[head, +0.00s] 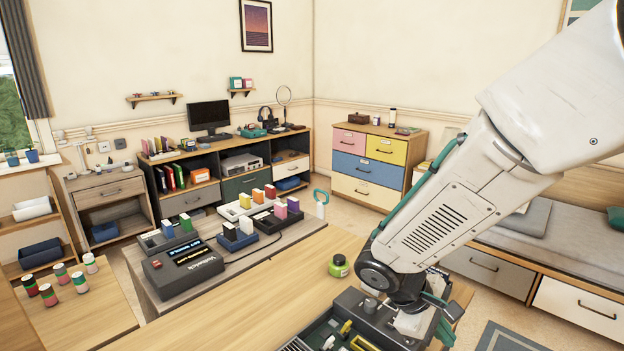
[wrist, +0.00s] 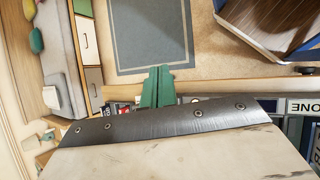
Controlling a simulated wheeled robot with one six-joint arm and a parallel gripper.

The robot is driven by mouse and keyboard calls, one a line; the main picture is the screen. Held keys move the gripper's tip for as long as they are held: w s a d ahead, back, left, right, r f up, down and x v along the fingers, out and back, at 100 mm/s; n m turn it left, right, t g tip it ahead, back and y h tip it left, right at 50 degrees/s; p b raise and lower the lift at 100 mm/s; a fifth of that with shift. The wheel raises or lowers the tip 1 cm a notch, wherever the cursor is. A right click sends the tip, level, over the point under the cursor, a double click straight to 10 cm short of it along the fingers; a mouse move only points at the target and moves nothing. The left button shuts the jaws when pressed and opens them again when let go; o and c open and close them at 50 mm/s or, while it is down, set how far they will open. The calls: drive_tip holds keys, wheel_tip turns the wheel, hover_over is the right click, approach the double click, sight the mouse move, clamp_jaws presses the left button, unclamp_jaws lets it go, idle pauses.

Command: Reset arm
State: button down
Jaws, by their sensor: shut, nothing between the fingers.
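My arm comes in from the upper right of the head view and reaches down to the wooden table (head: 225,325). My gripper shows in the wrist view (wrist: 157,87) as two green fingers side by side, shut with nothing between them. In the head view the wrist end is beside a dark toolbox-like tray (head: 330,325) at the bottom edge, and the fingertips are hard to make out. Whether the gripper touches anything there cannot be told.
A green-lidded jar (head: 339,266) stands just left of my wrist. A dark device with a display (head: 183,270) and racks of coloured blocks stand further left. Several small cans (head: 76,282) stand at far left. The table's middle is clear. A bed (head: 560,235) is behind my arm.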

drive_tip(key=s+d+r+m+t+y, duration=0.2)
drive_tip(key=s+r+m+y, duration=0.5)
drive_tip(key=s+r, duration=0.8)
drive_tip(key=shift+s+r+m+y, duration=0.25)
drive_tip(key=shift+s+m, duration=0.35)
drive_tip(key=shift+m, duration=0.3)
